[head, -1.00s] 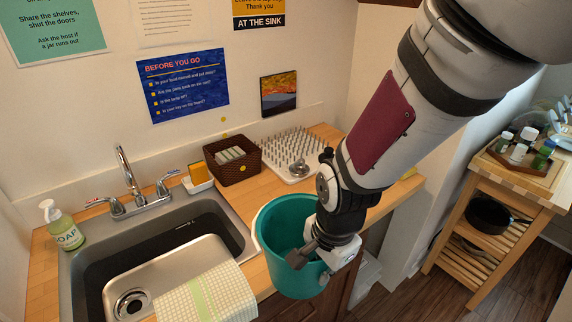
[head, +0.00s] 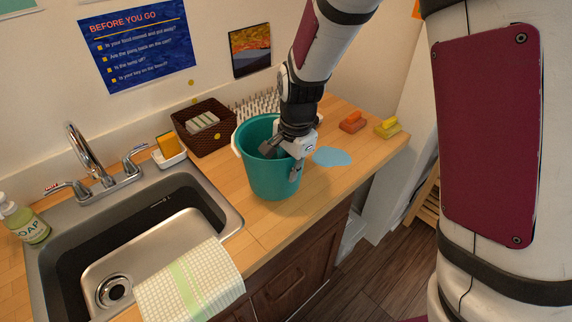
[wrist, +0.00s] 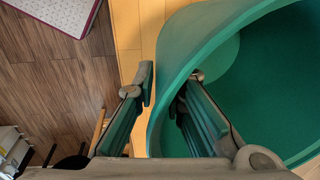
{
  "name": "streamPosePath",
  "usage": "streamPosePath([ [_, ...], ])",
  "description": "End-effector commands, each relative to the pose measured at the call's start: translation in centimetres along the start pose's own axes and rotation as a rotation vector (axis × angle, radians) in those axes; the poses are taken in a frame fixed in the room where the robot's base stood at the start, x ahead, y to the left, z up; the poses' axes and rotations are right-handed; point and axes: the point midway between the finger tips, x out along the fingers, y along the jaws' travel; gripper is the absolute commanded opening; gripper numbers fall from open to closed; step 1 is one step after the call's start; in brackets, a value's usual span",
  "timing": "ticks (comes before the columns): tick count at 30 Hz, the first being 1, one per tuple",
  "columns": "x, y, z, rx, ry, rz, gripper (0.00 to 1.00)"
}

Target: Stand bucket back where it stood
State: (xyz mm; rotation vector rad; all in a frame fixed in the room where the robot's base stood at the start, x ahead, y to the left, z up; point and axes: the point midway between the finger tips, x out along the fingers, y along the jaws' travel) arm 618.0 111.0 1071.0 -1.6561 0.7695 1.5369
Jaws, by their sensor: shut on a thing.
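The teal bucket (head: 268,178) is upright at the worktop, right of the sink. In the head view I cannot tell whether its base touches the wood or is just above it. My gripper (head: 283,161) comes down from above and is shut on the bucket's right rim. In the wrist view the bucket wall (wrist: 170,60) runs between the two fingers (wrist: 165,105), one inside and one outside. The inside that shows looks empty. A flat light-blue patch (head: 332,156) lies on the worktop just right of the bucket.
A brown basket (head: 204,139) and a spiked rack (head: 255,103) stand behind the bucket. The sink (head: 60,262) and a checked towel (head: 190,282) are left. Orange (head: 352,122) and yellow (head: 387,127) blocks lie right. The worktop (head: 300,207) drops off in front.

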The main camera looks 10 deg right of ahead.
Motion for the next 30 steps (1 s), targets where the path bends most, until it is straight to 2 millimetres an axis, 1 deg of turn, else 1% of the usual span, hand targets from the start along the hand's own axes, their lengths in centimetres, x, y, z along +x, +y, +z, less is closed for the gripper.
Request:
streamPosePath([
  [1, 0.1, -0.6, -0.4, 0.001, 0.001, -0.001, 0.00],
  [3, 0.2, -1.1, -0.7, 0.000, 0.001, -0.002, 0.00],
  [8, 0.8, -1.2, -0.8, 0.000, 0.000, 0.001, 0.00],
  [15, 3.5, -0.8, -0.8, 0.000, -0.001, 0.001, 0.00],
  [26, 4.0, -0.9, -0.8, 0.000, 0.000, -0.001, 0.00],
  [27, 4.1, -0.9, -0.8, 0.000, 0.000, 0.000, 0.13],
  [29, 4.1, -0.9, -0.8, 0.000, 0.000, -0.001, 0.27],
  [30, 4.1, -0.9, -0.8, 0.000, 0.000, -0.001, 0.31],
])
